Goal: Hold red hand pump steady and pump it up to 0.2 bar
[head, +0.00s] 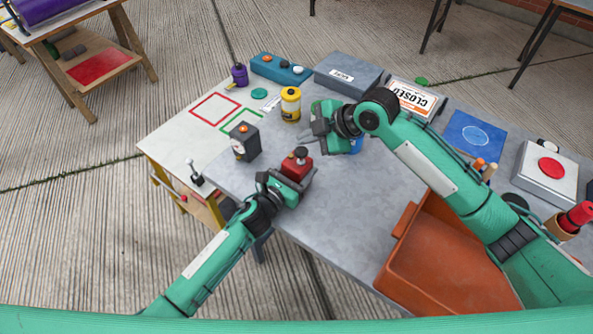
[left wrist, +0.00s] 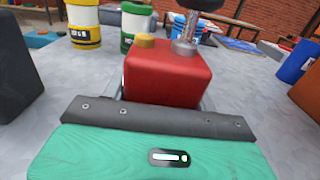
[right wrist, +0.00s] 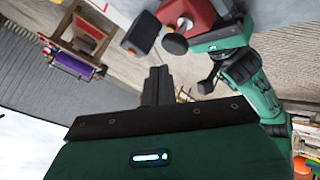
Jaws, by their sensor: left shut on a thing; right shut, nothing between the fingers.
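The red hand pump (head: 301,166) stands upright on the grey tabletop, with a dark knob (head: 301,152) on top. In the left wrist view the red pump body (left wrist: 167,78) shows a yellow cap and a silver rod. My left gripper (head: 294,184) is shut on the pump body from the near side. My right gripper (head: 322,138) is shut and empty, up and to the right of the pump; its closed fingers (right wrist: 156,87) show in the right wrist view, apart from the pump. A dark box with a white dial (head: 240,147) stands left of the pump; its reading is too small to tell.
A yellow canister (head: 290,105) stands behind the pump. A blue object (head: 356,146) is partly hidden by my right gripper. An orange bin (head: 440,262) sits at the right front.

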